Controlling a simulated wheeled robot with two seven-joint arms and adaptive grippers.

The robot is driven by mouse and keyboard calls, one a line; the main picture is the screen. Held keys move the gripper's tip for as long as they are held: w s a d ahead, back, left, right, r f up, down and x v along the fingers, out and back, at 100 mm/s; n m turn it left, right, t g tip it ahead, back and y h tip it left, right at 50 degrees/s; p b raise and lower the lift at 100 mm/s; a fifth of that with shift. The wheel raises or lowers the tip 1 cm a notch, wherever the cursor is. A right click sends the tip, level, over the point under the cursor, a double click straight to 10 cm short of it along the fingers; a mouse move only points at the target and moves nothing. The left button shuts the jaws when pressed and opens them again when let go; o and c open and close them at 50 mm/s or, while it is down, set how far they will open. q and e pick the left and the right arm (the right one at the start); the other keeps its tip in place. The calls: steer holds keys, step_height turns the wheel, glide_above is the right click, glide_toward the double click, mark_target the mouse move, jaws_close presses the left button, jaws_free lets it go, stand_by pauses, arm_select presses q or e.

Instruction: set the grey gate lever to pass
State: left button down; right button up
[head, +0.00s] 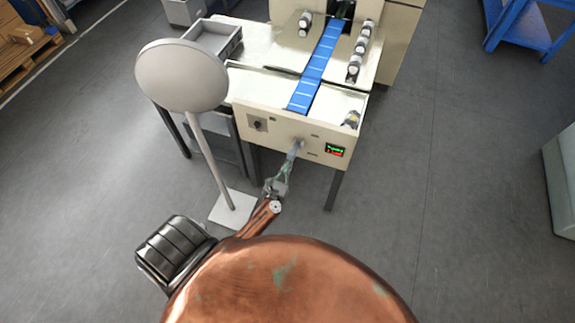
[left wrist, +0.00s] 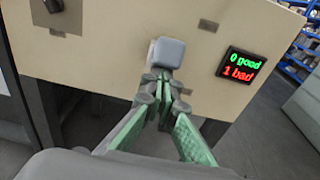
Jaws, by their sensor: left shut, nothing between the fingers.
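The grey gate lever (head: 298,143) sticks out from the front panel of the cream machine. In the left wrist view it is a rounded grey block (left wrist: 168,52) at upper centre. My left gripper (head: 290,163) reaches up to the panel from below. In the left wrist view its green-padded fingers (left wrist: 163,80) are shut with nothing between them. Their tips lie just below the lever's block in the picture; I cannot tell whether they touch it. No pass marking is legible. My right gripper is not in view.
A display (left wrist: 241,67) right of the lever reads "0 good" and "1 bad". A dark knob (head: 257,124) is on the panel's left. A blue belt (head: 316,66) runs above, with several wrapped rolls (head: 361,52) beside it. A round-topped stand (head: 183,75) is left of my arm.

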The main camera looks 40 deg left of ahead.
arm_select(q)
steer(key=s+d+f+b, duration=0.1)
steer(key=s+d+b, duration=0.2)
steer(key=s, duration=0.8)
steer(key=shift+f, duration=0.35)
steer(key=shift+d, duration=0.1)
steer(key=s+d+f+m+g+h, duration=0.1)
steer(key=s+f+m+g, duration=0.1)
steer(key=s+f+m, duration=0.45)
steer(key=s+d+f+m+g+h, duration=0.25)
steer(key=f+m, duration=0.45)
steer(key=f, duration=0.4)
steer(key=s+d+f+m+g+h, duration=0.1)
steer(key=s+f+m+g, duration=0.1)
steer(key=s+f+m, duration=0.45)
steer(key=s+f+m+g, duration=0.3)
steer(key=s+f+m, duration=0.2)
steer(key=s+m, duration=0.2)
steer(key=s+a+f+m+g, duration=0.1)
steer(key=s+f+m+g, duration=0.2)
steer(key=s+f+m, duration=0.3)
steer(key=s+f+m+g, duration=0.3)
steer(key=s+f+m, duration=0.3)
steer(key=s, duration=0.8)
steer(key=shift+a+m, duration=0.3)
steer(key=shift+m, duration=0.5)
